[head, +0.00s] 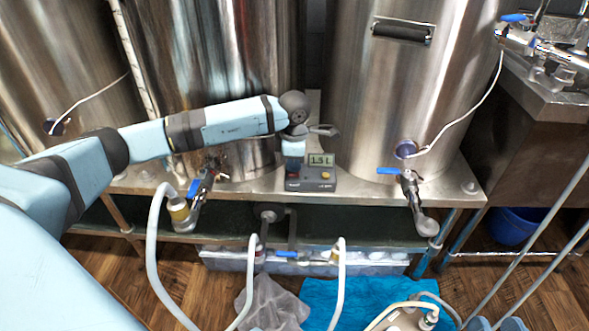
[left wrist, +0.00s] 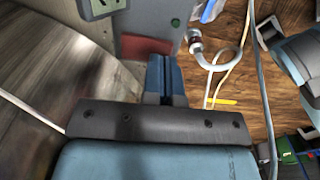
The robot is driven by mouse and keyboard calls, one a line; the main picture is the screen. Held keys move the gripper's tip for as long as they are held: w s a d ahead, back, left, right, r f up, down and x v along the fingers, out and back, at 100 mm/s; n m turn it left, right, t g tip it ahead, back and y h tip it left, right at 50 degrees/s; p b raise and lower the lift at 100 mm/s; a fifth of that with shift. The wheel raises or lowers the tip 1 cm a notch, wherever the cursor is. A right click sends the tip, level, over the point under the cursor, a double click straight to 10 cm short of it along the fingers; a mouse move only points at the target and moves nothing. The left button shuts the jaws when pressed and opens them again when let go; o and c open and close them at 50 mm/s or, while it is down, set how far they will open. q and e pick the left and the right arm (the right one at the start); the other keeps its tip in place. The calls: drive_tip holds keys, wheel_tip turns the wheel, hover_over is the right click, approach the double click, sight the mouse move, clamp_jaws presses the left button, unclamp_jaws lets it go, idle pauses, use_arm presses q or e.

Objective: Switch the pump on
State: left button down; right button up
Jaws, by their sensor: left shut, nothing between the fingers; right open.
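A grey control box (head: 318,185) with a lit display and an orange button stands on the steel shelf between two kettles. My left gripper (head: 293,164) points down over the box's left part and hides some of it. Its fingers are shut and empty. In the left wrist view the blue fingertips (left wrist: 163,60) are close to a dark red patch (left wrist: 146,46) on the box (left wrist: 132,22), which also has a green spot. I cannot tell whether they touch it. I cannot tell which part is the pump's switch.
Valves with blue handles (head: 410,185) and white hoses (head: 155,245) stick out in front. A blue towel (head: 360,298) and a grey cloth (head: 270,300) lie on the wooden floor. A steel sink stands at the right.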

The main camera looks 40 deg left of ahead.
use_arm(q)
drive_tip(key=shift+f+b, duration=0.3)
drive_tip(key=shift+f, duration=0.4)
drive_tip(key=shift+r, duration=0.1)
wheel_tip(320, 180, up, 6)
drive_tip(key=p, duration=0.4)
drive_tip(key=shift+p, duration=0.35)
